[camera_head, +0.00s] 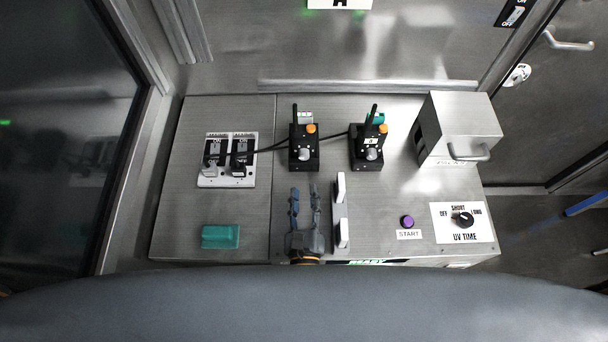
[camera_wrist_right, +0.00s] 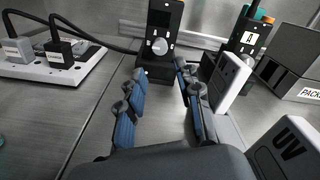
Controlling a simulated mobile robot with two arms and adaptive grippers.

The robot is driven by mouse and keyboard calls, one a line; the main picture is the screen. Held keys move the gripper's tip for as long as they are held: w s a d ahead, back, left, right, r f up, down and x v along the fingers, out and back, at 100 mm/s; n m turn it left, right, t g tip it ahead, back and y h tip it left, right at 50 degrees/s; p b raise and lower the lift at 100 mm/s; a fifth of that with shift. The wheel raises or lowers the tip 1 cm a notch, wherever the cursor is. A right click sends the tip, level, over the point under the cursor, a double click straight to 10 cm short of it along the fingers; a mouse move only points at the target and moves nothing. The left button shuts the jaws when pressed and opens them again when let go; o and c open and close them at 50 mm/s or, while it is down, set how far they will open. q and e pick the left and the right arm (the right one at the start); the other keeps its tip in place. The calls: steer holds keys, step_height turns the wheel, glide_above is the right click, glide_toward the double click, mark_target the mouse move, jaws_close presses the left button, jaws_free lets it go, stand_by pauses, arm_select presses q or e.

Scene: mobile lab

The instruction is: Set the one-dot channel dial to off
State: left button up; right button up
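Two black radio-like units stand upright at the back of the metal counter. The left unit (camera_head: 304,132) has a round grey dial (camera_head: 304,153), an orange knob and an antenna. The right unit (camera_head: 357,133) has a similar dial (camera_head: 371,154) and a small white label. Dot marks are too small to tell which unit has one dot. In the right wrist view the left unit's dial (camera_wrist_right: 160,46) is straight ahead, with small white marks around it. My right gripper (camera_head: 304,190) is open and empty, apart from the left unit and in front of it. My left gripper is not in view.
White upright handles (camera_head: 341,187) stand just right of my gripper. A teal block (camera_head: 220,236), metal box (camera_head: 461,117), purple start button (camera_head: 407,221) and UV time dial (camera_head: 463,219) are around.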

steer(key=shift+s, duration=1.4)
